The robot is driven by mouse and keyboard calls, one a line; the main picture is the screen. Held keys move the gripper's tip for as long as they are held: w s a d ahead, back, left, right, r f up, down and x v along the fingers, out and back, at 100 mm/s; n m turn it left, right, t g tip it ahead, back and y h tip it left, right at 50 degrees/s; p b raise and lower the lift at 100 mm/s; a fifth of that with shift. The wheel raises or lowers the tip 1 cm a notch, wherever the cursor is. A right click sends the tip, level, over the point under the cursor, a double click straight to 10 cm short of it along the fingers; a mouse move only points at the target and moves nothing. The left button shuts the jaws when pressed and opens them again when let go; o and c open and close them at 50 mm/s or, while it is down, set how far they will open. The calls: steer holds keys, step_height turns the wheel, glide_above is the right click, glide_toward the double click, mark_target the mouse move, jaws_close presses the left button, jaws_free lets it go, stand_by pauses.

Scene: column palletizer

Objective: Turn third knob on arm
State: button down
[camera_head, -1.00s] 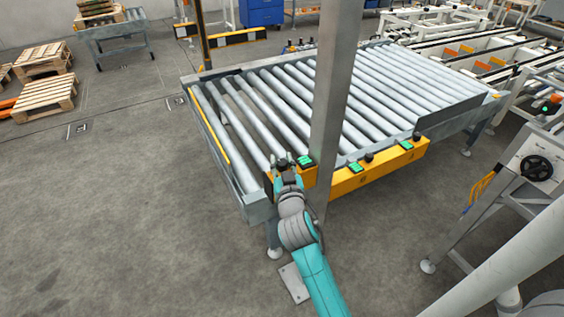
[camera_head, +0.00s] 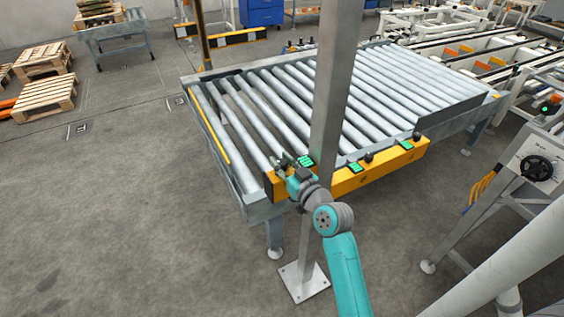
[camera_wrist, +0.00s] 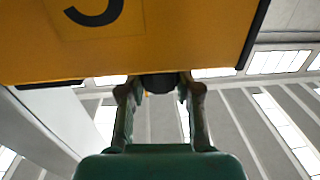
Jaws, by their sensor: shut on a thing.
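A yellow control panel (camera_head: 350,184) runs along the near edge of the roller table. In the wrist view the yellow panel (camera_wrist: 150,45) carries a black digit, partly cut off at the top. A dark round knob (camera_wrist: 160,83) sits below the panel edge, between my two fingers. My gripper (camera_wrist: 160,92) is shut on this knob. Two other black knobs, a middle one (camera_head: 369,157) and a right one (camera_head: 417,137), stand free on the panel.
A grey post (camera_head: 334,90) stands close to the right of my gripper, in front of the roller table (camera_head: 190,82). A machine with a black handwheel (camera_head: 537,168) is at the right. Wooden pallets (camera_head: 45,97) lie far left.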

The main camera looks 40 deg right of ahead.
steer(key=shift+d+n+y, duration=0.1)
steer(key=shift+n+y, duration=0.8)
steer(key=shift+y, duration=0.5)
steer(key=shift+f+n+y, duration=0.1)
steer(key=shift+n+y, duration=0.5)
steer(key=shift+y, duration=0.4)
steer(key=c, duration=0.8)
jaws_free()
steer(key=shift+s, duration=0.1)
steer(key=s, duration=1.1)
steer(key=shift+s+d, duration=0.25)
steer(key=shift+s, duration=0.15)
